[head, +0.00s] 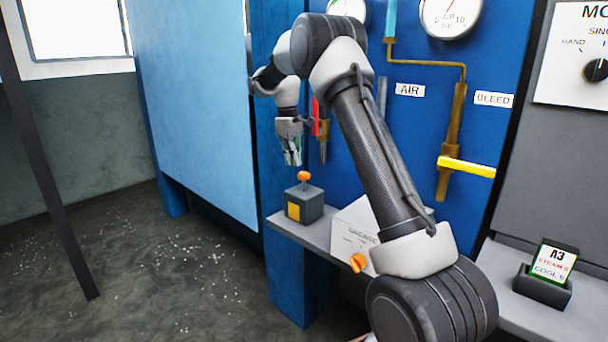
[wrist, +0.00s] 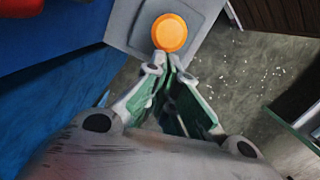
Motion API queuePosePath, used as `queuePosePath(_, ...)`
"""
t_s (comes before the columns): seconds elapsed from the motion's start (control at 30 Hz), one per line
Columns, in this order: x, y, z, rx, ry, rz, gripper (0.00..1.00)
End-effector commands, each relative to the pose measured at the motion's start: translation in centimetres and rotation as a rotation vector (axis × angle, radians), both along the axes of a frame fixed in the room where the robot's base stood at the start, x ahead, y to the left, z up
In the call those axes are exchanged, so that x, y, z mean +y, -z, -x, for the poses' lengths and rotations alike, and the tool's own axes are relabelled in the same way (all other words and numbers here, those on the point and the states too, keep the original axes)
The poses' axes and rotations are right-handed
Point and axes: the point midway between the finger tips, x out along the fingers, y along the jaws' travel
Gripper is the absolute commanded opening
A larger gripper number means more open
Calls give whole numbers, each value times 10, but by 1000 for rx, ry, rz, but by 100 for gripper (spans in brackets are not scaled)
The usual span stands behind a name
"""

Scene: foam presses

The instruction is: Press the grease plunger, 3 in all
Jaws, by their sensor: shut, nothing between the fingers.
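The grease plunger is a dark grey box with a yellow front panel (head: 293,210) and an orange knob (head: 304,176) on a short stem on top. It stands at the left end of a grey shelf. My gripper (head: 293,163) is shut and empty, pointing down. In the head view it hangs just above and slightly left of the knob. In the wrist view, the round orange knob (wrist: 170,33) shows just beyond my closed fingertips (wrist: 166,57). I cannot tell for sure whether they touch, but the head view shows a small gap.
Behind are a blue panel with gauges (head: 450,14), brass pipes and a yellow lever (head: 467,167). A card holder (head: 542,287) stands at lower right. Open floor lies left.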

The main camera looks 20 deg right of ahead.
Motion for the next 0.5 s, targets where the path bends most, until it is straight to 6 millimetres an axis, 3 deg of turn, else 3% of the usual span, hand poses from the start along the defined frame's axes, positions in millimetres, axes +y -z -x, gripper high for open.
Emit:
queuePosePath(0.2,2,-45,-5,-4,0,0,0)
queuePosePath(0.5,4,-72,-6,-1,0,0,0)
